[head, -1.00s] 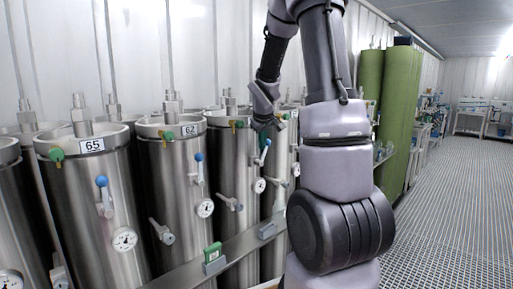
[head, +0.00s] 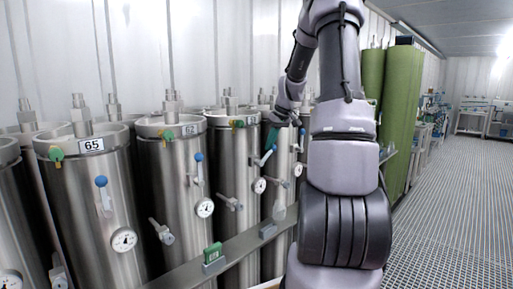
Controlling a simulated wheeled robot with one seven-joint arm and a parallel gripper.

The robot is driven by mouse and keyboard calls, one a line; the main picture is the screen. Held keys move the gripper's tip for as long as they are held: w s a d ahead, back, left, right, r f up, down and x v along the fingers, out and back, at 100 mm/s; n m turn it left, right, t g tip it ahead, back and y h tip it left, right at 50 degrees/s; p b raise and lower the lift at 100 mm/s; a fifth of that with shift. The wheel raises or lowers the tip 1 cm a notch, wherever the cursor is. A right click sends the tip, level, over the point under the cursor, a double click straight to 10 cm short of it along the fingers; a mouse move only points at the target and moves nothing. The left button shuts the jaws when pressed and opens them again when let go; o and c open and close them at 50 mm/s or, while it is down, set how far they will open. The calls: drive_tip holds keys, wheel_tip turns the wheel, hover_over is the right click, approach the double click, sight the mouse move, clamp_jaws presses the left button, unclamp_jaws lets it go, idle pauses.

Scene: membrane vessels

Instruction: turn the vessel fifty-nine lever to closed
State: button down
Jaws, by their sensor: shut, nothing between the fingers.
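The third vessel (head: 228,165), beyond the one tagged 62, has a plate too small to read; its place in the row fits fifty-nine. Its lever (head: 264,158), with a blue knob, sits at the vessel's right edge and leans up to the right. My gripper (head: 273,139) is at the knob, partly hidden by my own arm and small in view. It is shut with nothing held. I cannot tell whether it touches the lever.
Vessel 65 (head: 88,190) and vessel 62 (head: 172,180) stand nearer, with upright blue-knobbed levers and gauges. A rail (head: 232,250) with a green tag (head: 213,253) runs along the front. Green cylinders (head: 400,110) stand behind my arm. The grated floor (head: 450,210) at right is clear.

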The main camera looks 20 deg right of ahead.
sight(275, 149)
drive_tip(key=d+f+g+y, duration=0.1)
drive_tip(key=y, duration=0.2)
drive_tip(key=w+d+f+m+g+y, duration=0.1)
drive_tip(key=d+f+y, duration=0.1)
drive_tip(key=y, duration=0.1)
drive_tip(key=shift+w+f, duration=0.1)
drive_tip(key=shift+f, duration=0.05)
drive_tip(key=shift+d+f, duration=0.1)
drive_tip(key=shift+f, duration=0.05)
drive_tip(key=shift+d+f, duration=0.1)
drive_tip(key=shift+f, duration=0.1)
drive_tip(key=shift+d+f, duration=0.1)
drive_tip(key=shift+f, duration=0.3)
